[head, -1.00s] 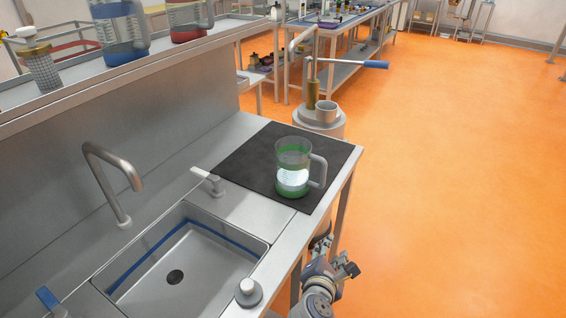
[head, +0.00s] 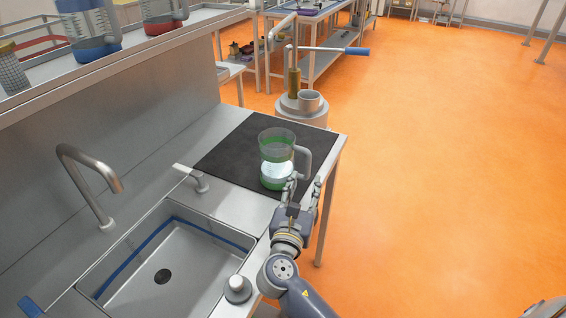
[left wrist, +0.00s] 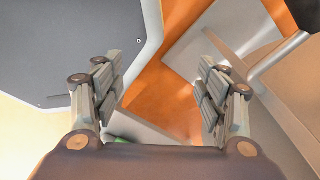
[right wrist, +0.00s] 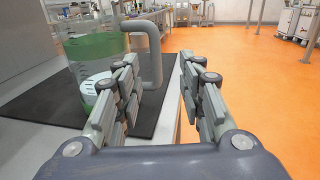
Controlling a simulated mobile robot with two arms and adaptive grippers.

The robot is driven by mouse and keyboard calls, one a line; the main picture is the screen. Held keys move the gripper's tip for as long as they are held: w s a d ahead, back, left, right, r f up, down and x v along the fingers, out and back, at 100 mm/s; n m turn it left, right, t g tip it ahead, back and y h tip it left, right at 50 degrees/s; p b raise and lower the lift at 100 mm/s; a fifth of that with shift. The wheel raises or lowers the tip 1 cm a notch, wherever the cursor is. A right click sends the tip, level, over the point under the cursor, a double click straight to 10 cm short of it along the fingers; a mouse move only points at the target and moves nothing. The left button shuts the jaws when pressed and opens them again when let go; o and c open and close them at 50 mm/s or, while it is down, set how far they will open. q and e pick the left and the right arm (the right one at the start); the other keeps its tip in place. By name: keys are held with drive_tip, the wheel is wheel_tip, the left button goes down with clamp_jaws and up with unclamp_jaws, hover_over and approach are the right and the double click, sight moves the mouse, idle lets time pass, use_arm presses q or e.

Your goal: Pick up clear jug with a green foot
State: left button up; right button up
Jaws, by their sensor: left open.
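The clear jug with a green foot (head: 277,150) stands upright on a black mat (head: 228,155) at the counter's right end. It has a green band near its rim and a grey handle on its right side. In the right wrist view the jug (right wrist: 95,65) is at the left, its handle just beyond the left finger. My right gripper (head: 304,186) is open and empty at the counter's front edge, close to the jug's handle. My left gripper (left wrist: 160,85) is open and empty in the left wrist view; it is outside the head view.
A sink (head: 165,265) with a tap (head: 90,185) lies left of the mat. A grey knob (head: 236,288) sits on the counter's front edge. A shelf above holds a blue-footed jug (head: 95,45) and a red-footed jug (head: 165,22). Orange floor is clear at the right.

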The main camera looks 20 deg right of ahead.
sight(308, 164)
drive_tip(key=x, duration=0.3)
drive_tip(key=shift+w+d, duration=0.15)
drive_tip(key=shift+w, duration=0.05)
drive_tip(key=x, duration=0.1)
drive_tip(key=p+x, duration=0.1)
drive_tip(key=x, duration=0.1)
drive_tip(key=p+x, duration=0.1)
drive_tip(key=shift+w+r, duration=0.4)
drive_tip(key=shift+w, duration=0.1)
drive_tip(key=shift+w+d+f, duration=0.1)
drive_tip(key=shift+w, duration=0.05)
clamp_jaws()
